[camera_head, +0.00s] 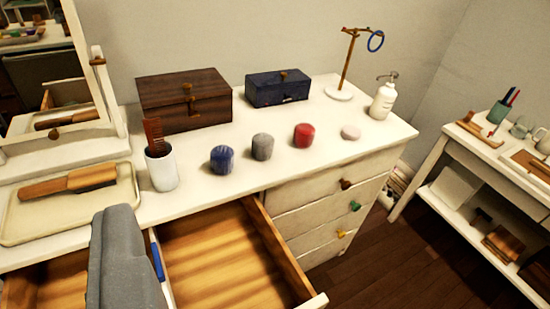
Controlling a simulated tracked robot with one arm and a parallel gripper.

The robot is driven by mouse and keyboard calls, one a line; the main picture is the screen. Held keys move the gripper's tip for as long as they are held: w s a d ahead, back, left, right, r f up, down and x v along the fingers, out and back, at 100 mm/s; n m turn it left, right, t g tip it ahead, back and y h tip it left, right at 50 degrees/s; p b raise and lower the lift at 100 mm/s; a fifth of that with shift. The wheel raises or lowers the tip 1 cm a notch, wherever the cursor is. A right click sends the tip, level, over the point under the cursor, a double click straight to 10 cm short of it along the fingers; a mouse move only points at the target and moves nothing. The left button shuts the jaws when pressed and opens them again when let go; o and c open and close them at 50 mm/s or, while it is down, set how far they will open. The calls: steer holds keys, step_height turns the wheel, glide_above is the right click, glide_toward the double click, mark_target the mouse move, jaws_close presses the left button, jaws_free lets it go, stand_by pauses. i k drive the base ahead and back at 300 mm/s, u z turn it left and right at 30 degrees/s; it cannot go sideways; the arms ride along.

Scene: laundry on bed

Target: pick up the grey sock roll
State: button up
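The grey sock roll (263,147) stands on the white dresser top (330,158), near its front edge above the open drawer. It sits between a blue roll (222,159) on its left and a red roll (304,135) on its right, apart from both. My gripper (121,262) shows as a grey shape at the lower left, in front of the drawers and well to the left of the grey roll. It does not touch the roll. Its fingertips cannot be made out, so its opening is unclear.
An open, mostly empty wooden drawer (225,250) juts out below the rolls. A white cup with a comb (161,168) stands left of the blue roll. Brown (186,99) and dark blue (278,88) boxes stand behind. A pump bottle (383,98) and ring stand (340,94) are at right.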

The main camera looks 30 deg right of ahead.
mark_target(263, 143)
steer(key=z, duration=0.8)
steer(key=i, duration=0.7)
steer(key=u, duration=0.75)
